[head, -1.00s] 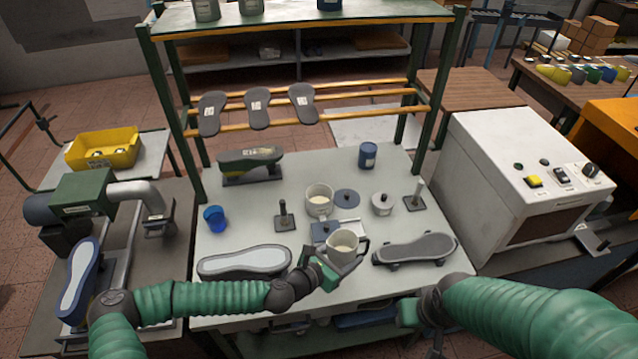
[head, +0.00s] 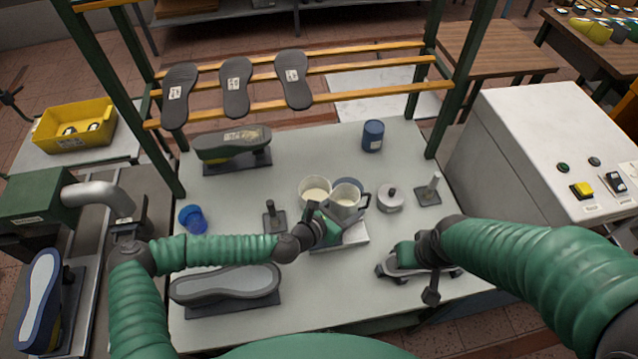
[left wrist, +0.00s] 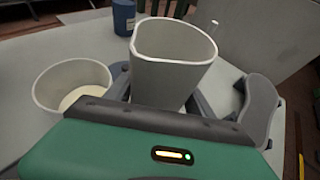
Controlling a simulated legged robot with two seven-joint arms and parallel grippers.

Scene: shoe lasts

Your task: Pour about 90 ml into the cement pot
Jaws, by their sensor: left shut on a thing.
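A grey-white jug (head: 347,201) with a dark handle holds pale liquid. My left gripper (head: 328,222) is shut on it and holds it near upright, just right of the open cream pot (head: 312,187), apparently the cement pot. In the left wrist view the jug (left wrist: 172,62) stands between the fingers, its contents not visible. The pot (left wrist: 72,88) is at left there, with pale liquid low inside. Whether jug and pot touch is unclear.
A pale scale-like plate (head: 342,238) lies in front of the jug. A blue cup (head: 193,219), blue can (head: 373,135) and large sole (head: 225,285) stand on the table. The back middle is clear.

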